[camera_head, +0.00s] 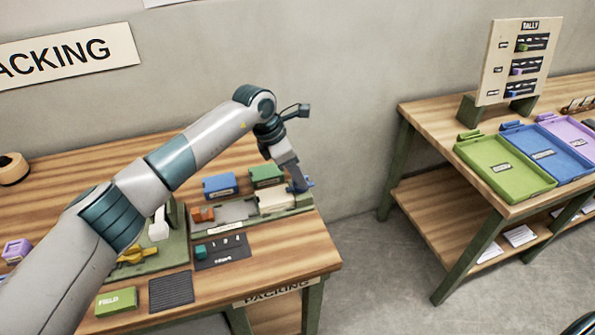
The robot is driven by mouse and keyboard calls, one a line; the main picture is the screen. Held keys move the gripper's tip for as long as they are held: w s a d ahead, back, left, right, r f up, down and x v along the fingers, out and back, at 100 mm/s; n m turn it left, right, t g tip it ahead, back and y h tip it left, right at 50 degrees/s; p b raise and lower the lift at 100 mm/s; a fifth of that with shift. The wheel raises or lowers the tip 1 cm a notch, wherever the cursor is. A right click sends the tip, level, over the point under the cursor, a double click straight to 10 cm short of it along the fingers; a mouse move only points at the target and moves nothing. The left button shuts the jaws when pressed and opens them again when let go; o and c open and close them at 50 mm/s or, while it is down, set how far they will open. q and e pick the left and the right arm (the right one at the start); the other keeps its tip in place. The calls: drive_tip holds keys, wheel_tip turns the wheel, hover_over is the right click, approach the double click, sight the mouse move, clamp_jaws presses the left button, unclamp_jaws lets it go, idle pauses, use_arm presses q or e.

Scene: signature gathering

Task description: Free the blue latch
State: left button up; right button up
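A small blue piece (309,183), which looks like the blue latch, shows at the right end of the green fixture (306,204) on the packing table. My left gripper (299,186) points down at that end, right against or just in front of the blue piece. The gripper partly hides the piece, and I cannot tell whether the fingers are open or shut on it. A cream block (274,200) lies in the fixture just left of the gripper. My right gripper is not in view.
A blue box (220,186) and a green box (266,175) stand behind the fixture. An orange piece (203,214) sits at its left. A dark mat (222,252) lies in front. A second table (428,124) with coloured trays stands right, across a floor gap.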

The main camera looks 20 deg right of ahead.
use_arm(q)
clamp_jaws()
